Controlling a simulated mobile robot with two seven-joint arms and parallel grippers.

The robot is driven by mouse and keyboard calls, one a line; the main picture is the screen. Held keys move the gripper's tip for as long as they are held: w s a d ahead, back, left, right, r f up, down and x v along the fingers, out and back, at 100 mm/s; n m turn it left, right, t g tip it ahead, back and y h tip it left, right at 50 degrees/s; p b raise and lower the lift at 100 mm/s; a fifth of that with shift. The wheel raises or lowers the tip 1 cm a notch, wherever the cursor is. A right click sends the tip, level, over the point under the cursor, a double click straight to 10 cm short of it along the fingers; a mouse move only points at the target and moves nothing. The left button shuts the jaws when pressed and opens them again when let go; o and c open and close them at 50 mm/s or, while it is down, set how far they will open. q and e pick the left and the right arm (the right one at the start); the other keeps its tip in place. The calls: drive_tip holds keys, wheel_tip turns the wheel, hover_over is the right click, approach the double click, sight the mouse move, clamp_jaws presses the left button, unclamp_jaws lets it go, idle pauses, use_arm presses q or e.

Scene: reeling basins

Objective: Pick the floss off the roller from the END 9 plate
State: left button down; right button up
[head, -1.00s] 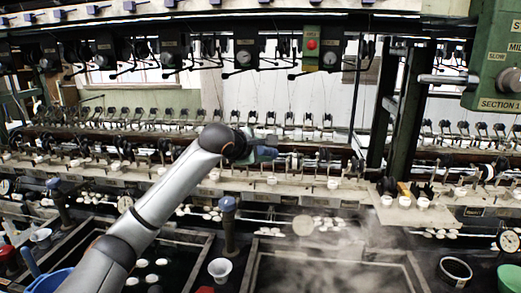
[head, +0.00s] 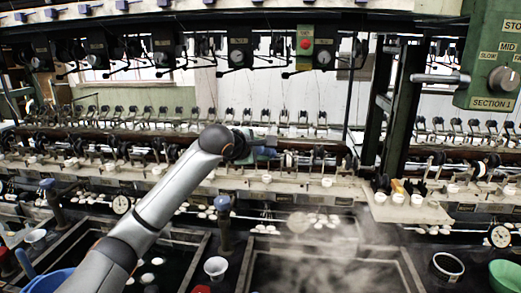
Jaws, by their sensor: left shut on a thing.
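My left arm comes in from the lower left and reaches up to the long row of rollers and guides behind the basins. My left gripper (head: 272,152) is at the roller row (head: 305,146), small and partly hidden behind its own wrist. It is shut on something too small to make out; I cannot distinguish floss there. I cannot read an END 9 plate; the small plates along the ledge (head: 225,183) are too small to read. My right gripper is not in view.
Steaming dark basins (head: 330,270) with white cocoons lie in front. A white cup (head: 216,268), a blue-topped post (head: 223,210), a green bowl (head: 505,275) and a blue bowl (head: 50,282) stand around them. A green control box (head: 490,60) hangs upper right, beside a dark green upright (head: 402,105).

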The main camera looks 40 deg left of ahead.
use_arm(q)
drive_tip(key=shift+s+a, duration=0.1)
drive_tip(key=shift+a, duration=0.05)
drive_tip(key=shift+s+a, duration=0.45)
drive_tip(key=shift+a, duration=0.25)
drive_tip(key=shift+w+d, duration=0.15)
drive_tip(key=shift+d, duration=0.1)
drive_tip(key=shift+w+d+f+p, duration=0.1)
drive_tip(key=shift+w+d+p, duration=0.35)
drive_tip(key=shift+d, duration=0.15)
drive_tip(key=shift+a, duration=0.1)
drive_tip(key=shift+s+a, duration=0.55)
drive_tip(key=shift+a, duration=0.2)
drive_tip(key=shift+w+d, duration=0.15)
drive_tip(key=shift+d, duration=0.1)
